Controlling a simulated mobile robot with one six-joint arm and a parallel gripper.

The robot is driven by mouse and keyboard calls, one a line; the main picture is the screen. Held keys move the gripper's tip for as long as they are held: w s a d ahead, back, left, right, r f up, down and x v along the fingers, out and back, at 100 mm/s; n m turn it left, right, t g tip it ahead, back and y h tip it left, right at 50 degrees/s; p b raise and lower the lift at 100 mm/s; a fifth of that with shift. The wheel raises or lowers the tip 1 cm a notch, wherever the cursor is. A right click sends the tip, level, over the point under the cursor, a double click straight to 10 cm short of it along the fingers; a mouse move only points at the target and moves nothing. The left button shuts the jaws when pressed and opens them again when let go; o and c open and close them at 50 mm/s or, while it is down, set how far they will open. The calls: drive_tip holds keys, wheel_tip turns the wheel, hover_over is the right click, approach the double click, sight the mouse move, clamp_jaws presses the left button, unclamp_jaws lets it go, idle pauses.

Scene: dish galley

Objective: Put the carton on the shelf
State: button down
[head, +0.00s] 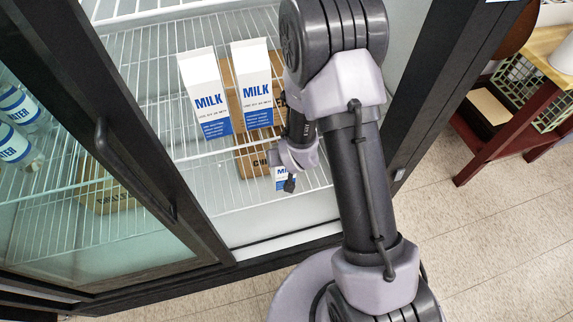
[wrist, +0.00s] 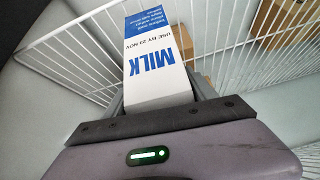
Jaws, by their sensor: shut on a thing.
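My gripper (head: 288,168) reaches into the open cold cabinet and is mostly hidden behind my arm in the head view. It is shut on a white and blue milk carton (wrist: 155,65), which lies between both fingers in the wrist view. In the head view only a small part of this held carton (head: 280,183) shows beneath the gripper. White wire shelving (head: 150,75) spans the cabinet. It also shows beyond the carton in the wrist view (wrist: 80,60). I cannot tell whether the carton touches it.
Two other milk cartons (head: 206,95) (head: 252,88) stand left of my arm. Brown boxes (head: 250,160) are behind and below them. The dark-framed door (head: 120,150) is at the left, with water bottles (head: 18,125) behind its glass. A dark post (head: 425,90) stands right of my arm.

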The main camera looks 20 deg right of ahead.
drive_tip(key=shift+w+f+b, duration=0.3)
drive_tip(key=shift+w+f, duration=0.45)
drive_tip(key=shift+w, duration=0.1)
drive_tip(key=shift+f, duration=0.1)
drive_tip(key=shift+c, duration=1.3)
unclamp_jaws()
drive_tip(key=shift+s, duration=0.1)
